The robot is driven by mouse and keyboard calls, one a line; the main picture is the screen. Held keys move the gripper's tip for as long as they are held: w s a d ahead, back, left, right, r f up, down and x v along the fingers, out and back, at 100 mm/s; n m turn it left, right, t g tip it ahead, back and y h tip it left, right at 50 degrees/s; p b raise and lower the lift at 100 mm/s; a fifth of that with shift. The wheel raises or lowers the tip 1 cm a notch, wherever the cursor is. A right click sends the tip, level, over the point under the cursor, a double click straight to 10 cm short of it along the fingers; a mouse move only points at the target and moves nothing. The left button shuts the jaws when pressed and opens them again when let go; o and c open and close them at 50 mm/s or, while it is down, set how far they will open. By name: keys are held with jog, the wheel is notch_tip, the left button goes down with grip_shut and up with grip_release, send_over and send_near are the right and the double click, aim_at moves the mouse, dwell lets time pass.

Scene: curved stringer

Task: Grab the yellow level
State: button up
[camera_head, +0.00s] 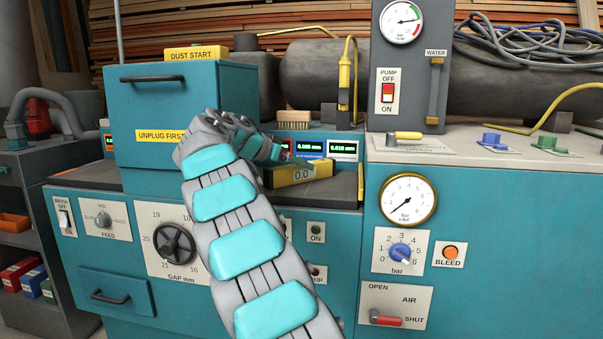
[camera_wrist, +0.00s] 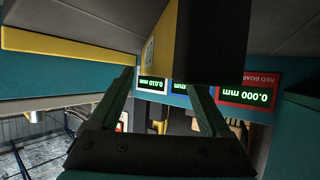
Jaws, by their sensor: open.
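The yellow level (camera_head: 302,173) lies on the grey top of the teal machine in the head view, its small 0.0 display facing front. My gripper (camera_head: 277,155) is at its left end, just above and behind it, partly hidden by my arm. In the wrist view, which is upside down, my gripper (camera_wrist: 160,80) is open with both fingers apart. A block with a yellow side and a dark face, apparently the level (camera_wrist: 163,42), stands at the fingertips. The right fingertip meets its edge in the picture; contact cannot be told.
Several readout displays (camera_head: 343,149) stand close behind the level. A teal drawer box (camera_head: 150,95) rises at the left, close to my arm. A pressure panel (camera_head: 398,80) stands at the right. A yellow-handled tool (camera_head: 408,135) lies on the right-hand top.

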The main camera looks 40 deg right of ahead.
jog(key=shift+d, duration=0.1)
jog(key=shift+c, duration=0.4)
jog(key=shift+f, duration=0.1)
grip_shut()
